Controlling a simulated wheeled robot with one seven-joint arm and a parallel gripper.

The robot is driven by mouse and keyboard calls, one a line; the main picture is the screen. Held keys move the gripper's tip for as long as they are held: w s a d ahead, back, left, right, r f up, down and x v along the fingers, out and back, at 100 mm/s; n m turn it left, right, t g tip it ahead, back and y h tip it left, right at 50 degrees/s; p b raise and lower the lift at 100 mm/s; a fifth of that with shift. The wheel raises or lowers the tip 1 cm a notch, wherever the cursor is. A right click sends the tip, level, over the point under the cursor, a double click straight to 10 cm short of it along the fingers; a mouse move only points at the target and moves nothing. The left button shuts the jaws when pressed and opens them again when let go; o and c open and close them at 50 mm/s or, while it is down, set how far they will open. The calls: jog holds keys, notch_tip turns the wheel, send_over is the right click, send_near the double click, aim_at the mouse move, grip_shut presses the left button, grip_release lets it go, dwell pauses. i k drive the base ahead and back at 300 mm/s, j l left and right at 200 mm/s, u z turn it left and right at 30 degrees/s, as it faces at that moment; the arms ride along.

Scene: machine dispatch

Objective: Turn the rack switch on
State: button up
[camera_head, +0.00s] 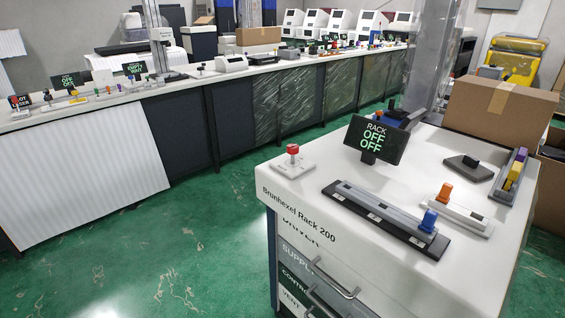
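A white cabinet (345,208) lettered "Brunhexel Rack 200" stands at the right. A black display (376,140) on its top reads "RACK OFF OFF". Several controls are on this top: a red knob on a white plate (292,161), a long grey slide track (375,213) with a blue knob (429,220) at its near right end, a white block with an orange knob (445,193), and a black wedge-shaped control (468,167). A grey strip with yellow and purple pieces (513,172) lies at the right edge. I cannot tell which control is the rack switch. My gripper is not in view.
A cardboard box (499,109) sits at the back right of the cabinet top. Drawer handles (333,278) stick out from the cabinet front. A long bench (205,76) with other controls and displays runs behind. The green floor (160,240) at left is clear.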

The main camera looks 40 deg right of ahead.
aim_at(292, 149)
jog(key=i+j, duration=0.2)
jog(key=j, duration=0.15)
jog(key=i+j, duration=0.25)
jog(key=j, duration=0.15)
jog(key=i+j+z, duration=0.1)
jog(key=j, duration=0.25)
jog(key=i, duration=0.1)
